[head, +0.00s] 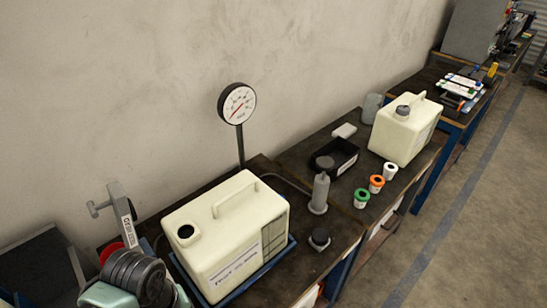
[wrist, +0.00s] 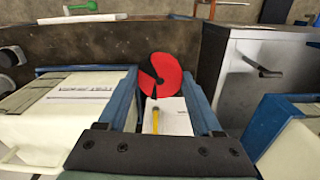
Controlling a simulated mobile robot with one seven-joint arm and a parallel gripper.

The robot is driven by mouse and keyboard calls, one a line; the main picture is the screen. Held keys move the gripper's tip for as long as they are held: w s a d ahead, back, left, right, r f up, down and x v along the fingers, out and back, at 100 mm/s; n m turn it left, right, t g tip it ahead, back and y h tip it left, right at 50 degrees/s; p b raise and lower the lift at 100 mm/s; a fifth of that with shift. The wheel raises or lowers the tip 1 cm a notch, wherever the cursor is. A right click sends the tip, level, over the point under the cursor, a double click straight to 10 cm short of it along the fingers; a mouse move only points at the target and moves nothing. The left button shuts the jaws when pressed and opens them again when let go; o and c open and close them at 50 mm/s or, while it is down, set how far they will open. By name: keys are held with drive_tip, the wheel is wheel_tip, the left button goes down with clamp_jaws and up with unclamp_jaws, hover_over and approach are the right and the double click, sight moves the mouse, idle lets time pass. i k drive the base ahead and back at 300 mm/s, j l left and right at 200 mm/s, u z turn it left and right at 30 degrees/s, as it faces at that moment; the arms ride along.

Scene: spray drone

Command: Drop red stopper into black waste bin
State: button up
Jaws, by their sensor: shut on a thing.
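My gripper (wrist: 161,80) is shut on the red stopper (wrist: 172,70), a round red disc with a black patch or shadow across it. The disc sits between the tips of the two blue fingers. In the head view, part of the red stopper (head: 108,251) shows at the lower left, beside my dark wrist, which hides the rest of it and the fingertips. A black open box (head: 346,163), which looks like the black waste bin, stands on the bench behind the grey cylinder. My gripper is well to its left.
A cream jug (head: 222,225) in a blue tray stands near my arm. A round gauge (head: 238,103) rises behind it. A grey upright cylinder (head: 320,192) and green-, orange- and white-topped vials (head: 376,184) stand near the box. A second cream jug (head: 404,130) is farther right.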

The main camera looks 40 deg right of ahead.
sight(337, 165)
drive_tip(key=z, duration=1.35)
